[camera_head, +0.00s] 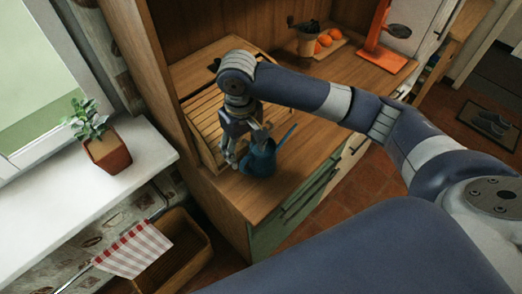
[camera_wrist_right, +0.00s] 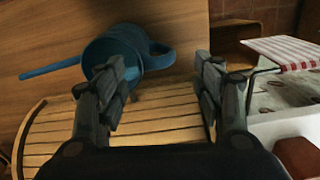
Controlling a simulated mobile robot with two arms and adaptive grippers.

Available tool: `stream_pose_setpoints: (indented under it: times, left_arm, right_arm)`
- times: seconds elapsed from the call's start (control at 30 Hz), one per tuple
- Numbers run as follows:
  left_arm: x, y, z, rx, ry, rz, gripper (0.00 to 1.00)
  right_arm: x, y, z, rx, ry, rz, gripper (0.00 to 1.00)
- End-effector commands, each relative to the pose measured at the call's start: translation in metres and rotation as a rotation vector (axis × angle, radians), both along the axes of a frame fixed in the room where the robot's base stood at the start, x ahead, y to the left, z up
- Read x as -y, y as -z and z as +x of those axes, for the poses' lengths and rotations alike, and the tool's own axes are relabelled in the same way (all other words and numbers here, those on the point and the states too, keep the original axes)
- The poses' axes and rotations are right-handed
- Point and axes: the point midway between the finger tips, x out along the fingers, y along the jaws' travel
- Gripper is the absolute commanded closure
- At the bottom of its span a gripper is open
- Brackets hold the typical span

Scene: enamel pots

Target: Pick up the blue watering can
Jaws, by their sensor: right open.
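The blue watering can (camera_head: 259,160) stands on the wooden counter near its front left corner, its spout pointing up and right in the head view. In the right wrist view the can (camera_wrist_right: 128,48) lies ahead, with its spout to the left and its handle to the right. My right gripper (camera_head: 246,146) is open and empty, close beside the can. In the wrist view its fingers (camera_wrist_right: 165,75) are spread, the left finger overlapping the can's body and the right one clear of the handle. Whether a finger touches the can I cannot tell. My left gripper is out of view.
A potted plant (camera_head: 106,148) stands on the white sill.

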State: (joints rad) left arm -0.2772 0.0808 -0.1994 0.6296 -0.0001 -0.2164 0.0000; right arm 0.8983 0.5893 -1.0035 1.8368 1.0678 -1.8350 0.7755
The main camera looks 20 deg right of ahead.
Motion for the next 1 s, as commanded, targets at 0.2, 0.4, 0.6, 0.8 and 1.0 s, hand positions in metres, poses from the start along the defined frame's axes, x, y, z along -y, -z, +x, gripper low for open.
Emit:
stream_pose_setpoints:
  times: [0.2, 0.4, 0.6, 0.8, 1.0]
  left_arm:
    - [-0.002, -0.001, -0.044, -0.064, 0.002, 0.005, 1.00]
    - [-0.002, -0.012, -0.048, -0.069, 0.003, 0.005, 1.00]
    - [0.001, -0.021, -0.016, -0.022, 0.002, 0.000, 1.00]
    - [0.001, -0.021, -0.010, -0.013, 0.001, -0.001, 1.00]
    - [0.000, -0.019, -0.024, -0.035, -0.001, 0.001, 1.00]
  right_arm:
    - [0.000, 0.025, 0.000, -0.001, 0.002, 0.000, 0.38]
    - [0.002, 0.044, 0.000, -0.004, 0.002, -0.002, 0.38]
    - [0.002, 0.072, 0.000, -0.002, 0.001, 0.000, 0.38]
    - [0.001, 0.079, 0.001, 0.002, -0.001, 0.000, 0.38]
    - [0.002, 0.079, 0.001, 0.002, 0.000, 0.000, 0.61]
